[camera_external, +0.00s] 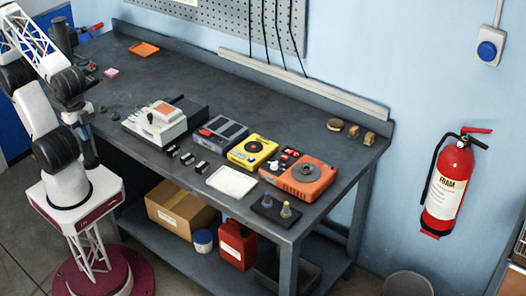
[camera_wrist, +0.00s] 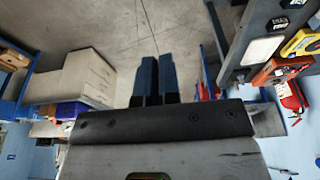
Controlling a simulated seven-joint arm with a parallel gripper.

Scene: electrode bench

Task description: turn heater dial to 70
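An orange unit (camera_external: 300,178) with a round grey dial (camera_external: 306,171) sits near the right end of the bench. A yellow unit (camera_external: 253,151) with a dark round dial (camera_external: 256,144) stands to its left. I cannot read which unit is the heater, or any dial setting. In the wrist view the orange unit (camera_wrist: 282,69) and yellow unit (camera_wrist: 302,42) show at the right edge. My gripper (camera_wrist: 157,58) has its two blue fingers together, with nothing seen between them, over the floor and well away from the dials. I cannot make out the fingertips in the external view.
A blue-grey unit (camera_external: 222,132), a white instrument (camera_external: 155,124), a white tray (camera_external: 232,182) and a dark stand with small bottles (camera_external: 275,209) share the bench (camera_external: 200,80). Its back half is largely clear. A fire extinguisher (camera_external: 448,188) hangs on the right wall.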

